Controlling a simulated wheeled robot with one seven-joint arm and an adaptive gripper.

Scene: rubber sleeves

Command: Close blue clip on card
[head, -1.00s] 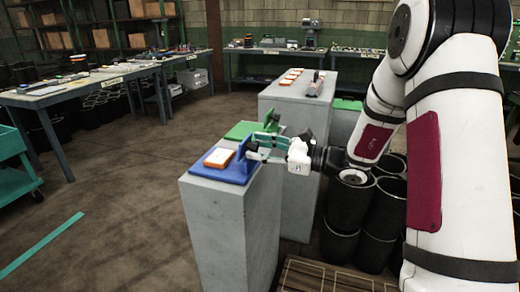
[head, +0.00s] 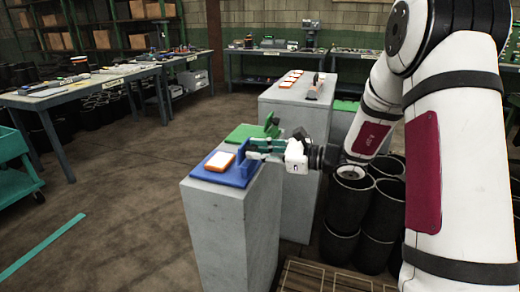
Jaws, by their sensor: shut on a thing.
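A blue clip (head: 232,177) lies on top of the near grey pedestal, with an upright blue flap at its right side. An orange-rimmed card with a white face (head: 218,161) lies flat on the blue base, left of the flap. My gripper (head: 255,147) reaches in from the right, level, and its fingers are shut at the upper part of the blue flap. The flap stands clear of the card, roughly upright. The exact finger contact is small and partly hidden.
A taller grey pedestal (head: 300,97) behind holds several orange-and-white cards. Black bins (head: 350,205) stand below my arm.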

